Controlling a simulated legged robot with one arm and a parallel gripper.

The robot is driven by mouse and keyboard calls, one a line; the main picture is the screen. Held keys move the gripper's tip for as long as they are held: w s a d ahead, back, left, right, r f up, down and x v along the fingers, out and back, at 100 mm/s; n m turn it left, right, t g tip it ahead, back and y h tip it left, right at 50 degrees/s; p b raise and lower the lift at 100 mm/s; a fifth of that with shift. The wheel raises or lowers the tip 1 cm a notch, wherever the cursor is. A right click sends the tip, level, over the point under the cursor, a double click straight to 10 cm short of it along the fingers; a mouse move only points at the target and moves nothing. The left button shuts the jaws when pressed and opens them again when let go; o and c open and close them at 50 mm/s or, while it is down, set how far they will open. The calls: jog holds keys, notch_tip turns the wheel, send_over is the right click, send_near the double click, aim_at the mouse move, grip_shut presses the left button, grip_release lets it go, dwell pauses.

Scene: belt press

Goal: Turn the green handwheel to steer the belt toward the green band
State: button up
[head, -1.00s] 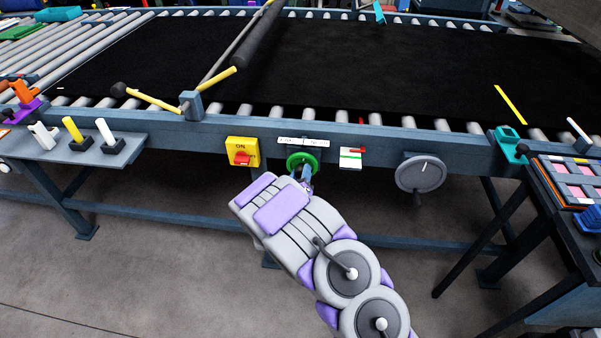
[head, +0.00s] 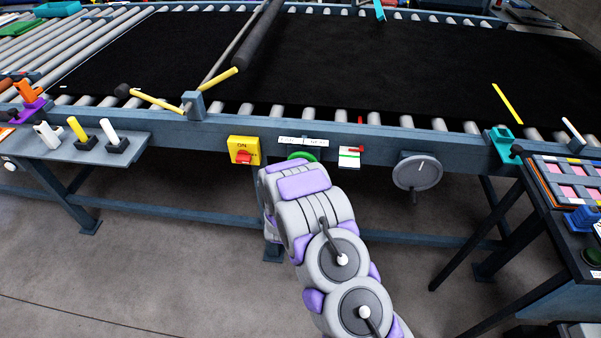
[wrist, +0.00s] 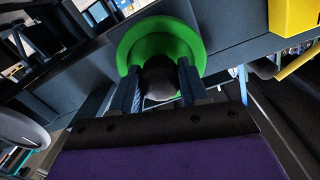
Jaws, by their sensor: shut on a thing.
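The green handwheel (head: 302,156) is on the front rail of the belt press, mostly hidden behind my arm in the head view. In the wrist view the green handwheel (wrist: 187,30) fills the top middle. My gripper (wrist: 160,82) is shut on a dark, round-ended knob (wrist: 158,68) in front of the wheel, one finger on each side. In the head view the fingers are hidden behind my arm. The black belt (head: 380,75) lies over the rollers. A white card with a green band and a red pointer (head: 350,156) sits right of the wheel.
A yellow switch box (head: 243,150) marked ON is just left of the wheel. A grey handwheel (head: 417,172) is to the right. A side shelf (head: 75,148) with levers stands left, and a dark table (head: 545,200) stands right.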

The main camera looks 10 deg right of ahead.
jog(key=shift+f+m+b, duration=0.15)
jog(key=shift+m+b, duration=0.35)
jog(key=shift+m, duration=1.1)
jog(key=o, duration=0.8)
jog(key=shift+o, duration=1.3)
jog(key=shift+a, duration=0.1)
jog(key=p+v, duration=0.2)
jog(key=v, duration=1.5)
jog(key=shift+s, duration=0.2)
